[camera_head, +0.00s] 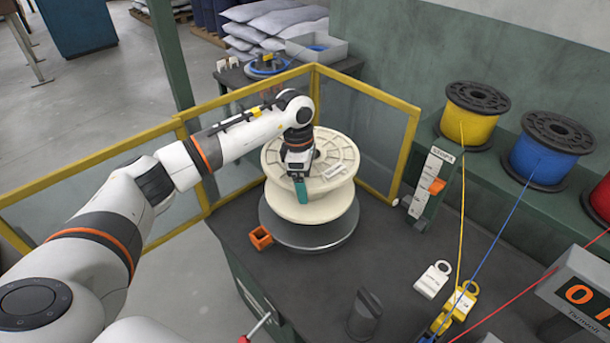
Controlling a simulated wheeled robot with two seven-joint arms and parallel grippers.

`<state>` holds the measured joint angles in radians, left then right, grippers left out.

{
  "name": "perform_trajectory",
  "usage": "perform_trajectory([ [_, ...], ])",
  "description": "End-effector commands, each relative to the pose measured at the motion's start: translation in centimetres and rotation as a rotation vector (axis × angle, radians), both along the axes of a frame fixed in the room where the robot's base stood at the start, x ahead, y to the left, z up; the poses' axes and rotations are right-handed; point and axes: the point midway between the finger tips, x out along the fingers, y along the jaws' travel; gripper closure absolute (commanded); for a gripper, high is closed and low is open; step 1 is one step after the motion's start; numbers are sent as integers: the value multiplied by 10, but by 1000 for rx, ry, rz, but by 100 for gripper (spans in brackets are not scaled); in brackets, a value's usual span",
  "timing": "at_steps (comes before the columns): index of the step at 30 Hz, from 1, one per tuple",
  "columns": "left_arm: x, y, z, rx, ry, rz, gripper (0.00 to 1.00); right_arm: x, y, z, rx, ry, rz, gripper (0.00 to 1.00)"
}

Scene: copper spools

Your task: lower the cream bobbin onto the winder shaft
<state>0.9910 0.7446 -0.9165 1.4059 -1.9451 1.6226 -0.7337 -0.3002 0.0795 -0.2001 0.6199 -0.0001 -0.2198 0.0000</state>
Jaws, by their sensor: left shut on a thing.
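The cream bobbin (272,160) is upright in the middle of the camera_head view, over the round grey metal plate (310,240) of the winder. My left gripper (300,185) comes down from above and is shut on the bobbin at the near side of its top flange; a teal finger shows in front of the rim. The winder shaft is hidden by the bobbin and my gripper. I cannot tell whether the bobbin's lower flange touches the plate or hangs just above it. My right gripper is not in view.
A yellow-framed guard (364,85) runs behind and left of the winder. An orange block (260,238) sits beside the plate. Yellow (470,125) and blue (540,160) wire spools stand on the right ledge, with wires running forward. A dark knob (365,315) stands on the front tabletop.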

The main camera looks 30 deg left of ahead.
Motion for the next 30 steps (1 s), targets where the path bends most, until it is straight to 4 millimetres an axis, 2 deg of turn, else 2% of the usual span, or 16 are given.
perform_trajectory([
  [1,1,2,-8,3,-5,5,74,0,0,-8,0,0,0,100],
  [15,2,2,-49,3,-6,6,74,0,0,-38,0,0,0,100],
  [21,2,2,-57,3,-6,6,74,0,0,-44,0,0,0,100],
  [30,2,3,-59,3,-7,6,74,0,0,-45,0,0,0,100],
])
